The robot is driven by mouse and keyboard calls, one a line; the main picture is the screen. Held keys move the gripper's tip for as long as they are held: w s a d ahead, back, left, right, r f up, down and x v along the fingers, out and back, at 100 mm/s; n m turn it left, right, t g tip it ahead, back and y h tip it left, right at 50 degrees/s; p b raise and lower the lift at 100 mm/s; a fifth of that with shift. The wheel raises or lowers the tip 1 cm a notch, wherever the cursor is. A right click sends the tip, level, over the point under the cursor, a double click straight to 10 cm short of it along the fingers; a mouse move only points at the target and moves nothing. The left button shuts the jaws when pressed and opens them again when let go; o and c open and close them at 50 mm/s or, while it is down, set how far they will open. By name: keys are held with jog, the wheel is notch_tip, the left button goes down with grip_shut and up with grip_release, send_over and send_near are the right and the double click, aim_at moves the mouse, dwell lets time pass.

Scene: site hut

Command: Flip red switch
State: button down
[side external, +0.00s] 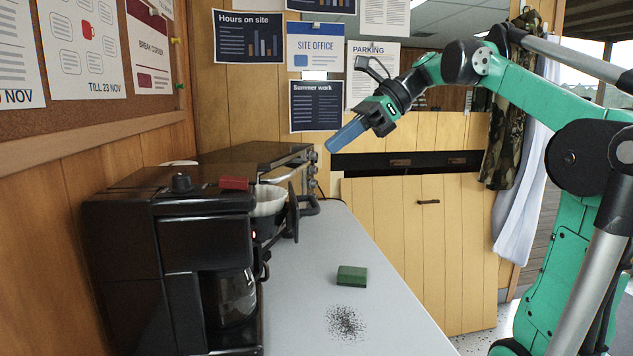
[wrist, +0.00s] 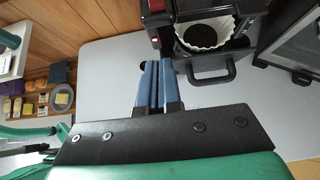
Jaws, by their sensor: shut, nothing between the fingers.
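The red switch (side external: 234,183) is on the upper front edge of the black coffee maker (side external: 150,235) at the left of the side view. In the wrist view the red switch (wrist: 155,6) shows at the top, on the coffee maker's (wrist: 205,30) left part. My gripper (side external: 333,148) has blue fingers, is shut and empty, and hangs in the air above the counter, to the right of the switch and apart from it. In the wrist view its fingers (wrist: 149,68) point up towards the coffee maker, below the switch.
A green block (side external: 351,276) and a patch of dark specks (side external: 345,322) lie on the grey counter (side external: 300,310). A white filter basket (side external: 268,200) sits in the coffee maker. A dark oven (side external: 255,153) stands behind it. The counter's right side is mostly clear.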

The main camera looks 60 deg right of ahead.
aim_at(248, 187)
jog(key=x, duration=0.3)
jog(key=r+x, duration=0.1)
jog(key=x, duration=0.3)
jog(key=w+a+x, duration=0.1)
jog(key=x, duration=0.2)
jog(key=shift+a+r, duration=0.1)
jog(key=shift+r, duration=0.2)
jog(key=shift+w+a+r, duration=0.1)
jog(key=shift+w+a, duration=0.25)
jog(key=shift+w, duration=0.1)
